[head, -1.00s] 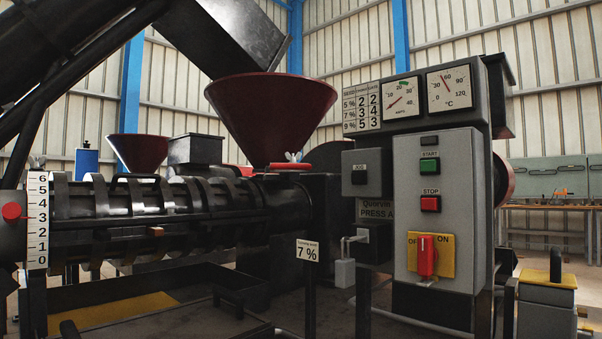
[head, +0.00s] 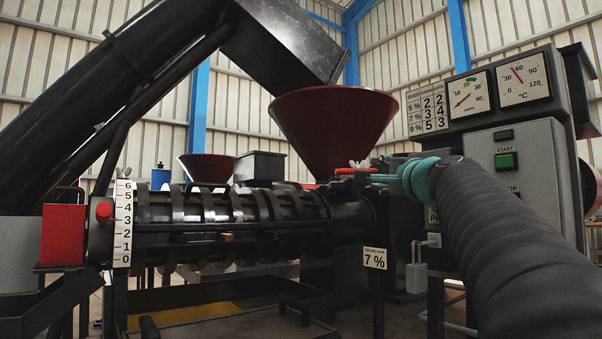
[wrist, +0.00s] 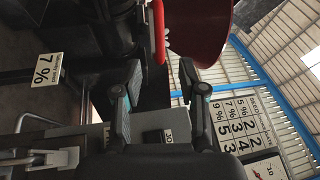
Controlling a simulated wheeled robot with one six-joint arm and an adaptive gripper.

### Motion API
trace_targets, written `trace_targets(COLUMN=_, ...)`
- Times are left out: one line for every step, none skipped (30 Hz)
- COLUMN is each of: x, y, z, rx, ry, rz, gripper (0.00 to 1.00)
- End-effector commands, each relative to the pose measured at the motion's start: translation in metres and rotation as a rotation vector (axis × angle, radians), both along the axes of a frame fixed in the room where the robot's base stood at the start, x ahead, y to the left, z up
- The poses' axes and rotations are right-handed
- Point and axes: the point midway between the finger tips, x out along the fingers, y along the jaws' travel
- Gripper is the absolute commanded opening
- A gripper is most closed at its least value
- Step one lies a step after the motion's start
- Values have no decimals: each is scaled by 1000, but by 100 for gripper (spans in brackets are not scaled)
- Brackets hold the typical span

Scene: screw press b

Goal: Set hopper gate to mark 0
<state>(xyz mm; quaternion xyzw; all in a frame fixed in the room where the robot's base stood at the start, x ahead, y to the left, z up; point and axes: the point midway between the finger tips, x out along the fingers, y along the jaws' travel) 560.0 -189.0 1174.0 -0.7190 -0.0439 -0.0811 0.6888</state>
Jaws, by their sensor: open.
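The large dark red hopper (head: 333,125) stands over the right end of the press barrel. Beneath it a red gate handle (head: 352,171) sticks out, with a pale wing nut by it. The handle also shows in the wrist view as a red bar (wrist: 159,30). My gripper (head: 372,178) comes from the right, just beside the handle. In the wrist view my gripper (wrist: 160,72) is open, its fingers spread, with the bar's near end lying about between the tips. I cannot tell whether they touch. No gate marks are readable.
A scale numbered 0 to 6 (head: 123,222) with a red knob stands at the barrel's left end. The control panel (head: 540,150) and settings chart (head: 428,113) are right, close to my arm.

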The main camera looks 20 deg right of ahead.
Motion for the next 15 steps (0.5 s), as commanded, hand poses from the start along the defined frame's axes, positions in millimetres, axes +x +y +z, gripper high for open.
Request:
trace_targets(x=10, y=1, z=3, rx=2, ry=2, rz=3, gripper=41)
trace_targets(x=16, y=0, z=4, rx=2, ry=3, rz=3, gripper=41)
trace_targets(x=23, y=0, z=6, rx=1, ry=2, rz=3, gripper=41)
trace_targets(x=29, y=0, z=7, rx=1, ry=3, rz=3, gripper=41)
trace_targets(x=34, y=0, z=7, rx=1, ry=3, rz=3, gripper=41)
trace_targets(x=42, y=-1, z=9, rx=1, ry=2, rz=3, gripper=41)
trace_targets(x=47, y=-1, z=10, rx=1, ry=3, rz=3, gripper=41)
trace_targets(x=53, y=-1, z=11, rx=1, ry=3, rz=3, gripper=41)
trace_targets(x=60, y=-2, z=12, rx=0, ry=3, rz=3, gripper=41)
trace_targets(x=66, y=-2, z=13, rx=-1, ry=3, rz=3, gripper=41)
trace_targets(x=71, y=-3, z=15, rx=-1, ry=3, rz=2, gripper=41)
trace_targets(x=77, y=-3, z=16, rx=-2, ry=3, rz=1, gripper=41)
trace_targets(x=82, y=-3, z=16, rx=-1, ry=3, rz=3, gripper=41)
trace_targets(x=87, y=-3, z=17, rx=-1, ry=3, rz=2, gripper=41)
trace_targets(x=92, y=-3, z=18, rx=-1, ry=2, rz=2, gripper=41)
